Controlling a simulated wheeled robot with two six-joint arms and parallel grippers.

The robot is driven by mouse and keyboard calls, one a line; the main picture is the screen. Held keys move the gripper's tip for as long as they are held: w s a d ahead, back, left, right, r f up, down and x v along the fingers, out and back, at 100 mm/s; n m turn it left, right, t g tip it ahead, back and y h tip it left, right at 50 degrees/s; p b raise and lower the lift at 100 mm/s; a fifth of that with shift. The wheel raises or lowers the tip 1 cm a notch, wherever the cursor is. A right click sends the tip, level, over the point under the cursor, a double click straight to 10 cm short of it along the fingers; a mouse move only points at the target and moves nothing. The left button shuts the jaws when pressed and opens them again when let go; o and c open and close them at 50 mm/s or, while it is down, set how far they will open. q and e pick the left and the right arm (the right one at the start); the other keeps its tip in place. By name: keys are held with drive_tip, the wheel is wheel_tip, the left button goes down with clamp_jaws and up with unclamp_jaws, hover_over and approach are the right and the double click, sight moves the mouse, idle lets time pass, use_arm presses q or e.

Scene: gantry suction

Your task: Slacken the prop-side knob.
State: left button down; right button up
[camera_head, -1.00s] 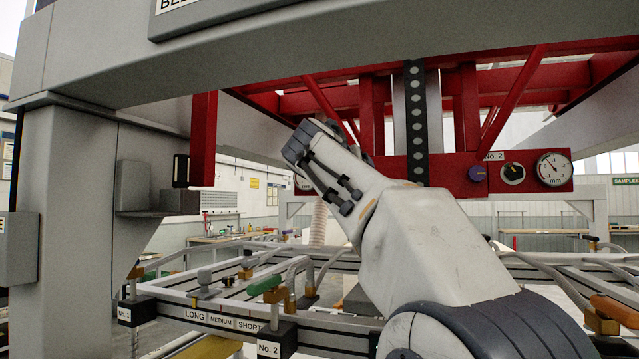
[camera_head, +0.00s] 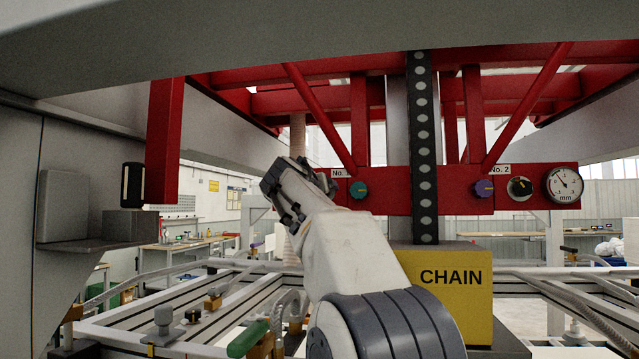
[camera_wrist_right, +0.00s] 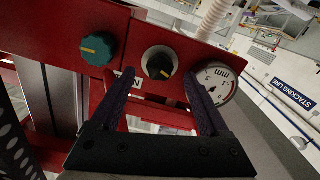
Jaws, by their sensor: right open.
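The red beam carries a teal knob (camera_head: 358,190) beside a "No. 1" plate and a purple knob (camera_head: 484,188) beside a "No. 2" plate. Right of the purple knob are a black knob with a pale ring (camera_head: 519,187) and a round mm gauge. The task's words do not show on any knob. My right arm covers part of the No. 1 end. In the right wrist view, my right gripper (camera_wrist_right: 159,74) is open, its fingers straddling the line to another black knob (camera_wrist_right: 160,63), apparently short of it. The teal knob (camera_wrist_right: 98,48) is to the left there.
A yellow CHAIN block (camera_head: 450,290) stands below the beam, under the black perforated strip (camera_head: 423,150). A No. 1 gauge (camera_wrist_right: 216,82) sits close to my right finger. A grey post with a shelf (camera_head: 85,243) is at left; rails and clamps lie below.

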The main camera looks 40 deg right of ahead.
drive_tip(key=p+x, duration=0.1)
drive_tip(key=x, duration=0.2)
drive_tip(key=shift+a, duration=0.1)
clamp_jaws()
drive_tip(key=n, duration=0.6)
drive_tip(key=shift+n, duration=0.4)
idle(0.5)
